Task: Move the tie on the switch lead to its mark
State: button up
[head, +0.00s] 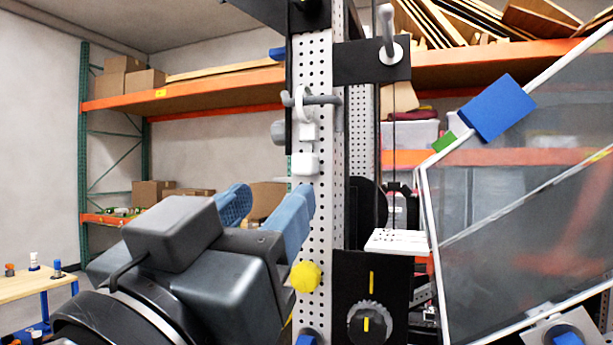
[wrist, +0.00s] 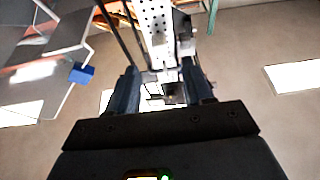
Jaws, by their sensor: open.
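My gripper (head: 272,197) is open, with two blue fingers apart and nothing seen held between them. It is in front of the lower part of a white perforated post (head: 314,215); its right finger overlaps the post in the picture. In the wrist view my gripper (wrist: 160,82) opens toward the post (wrist: 157,25), with small white and dark parts between the fingers. On the post are a white ring on a grey peg (head: 320,100) and a white block (head: 305,164) below it. I cannot make out the tie, the switch lead or the mark with certainty.
A yellow knob (head: 305,277) sits low on the post. Right of it is a black panel with a dial (head: 367,322). A white-framed clear panel (head: 530,200) with a blue block (head: 497,107) stands at the right. Shelves (head: 190,99) stand behind; a low table (head: 30,287) is at left.

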aim_at(301, 167)
jog(key=p+x, duration=0.1)
jog(key=x, duration=0.2)
jog(key=p+x, duration=0.1)
jog(key=x, duration=0.2)
jog(key=shift+w+d+r, duration=0.1)
jog(key=shift+w+r, duration=0.1)
jog(key=shift+r, duration=0.15)
jog(key=shift+w+d+r, duration=0.1)
jog(key=shift+w+d, duration=0.1)
jog(key=shift+w, duration=0.35)
jog(key=shift+c, duration=0.5)
grip_shut()
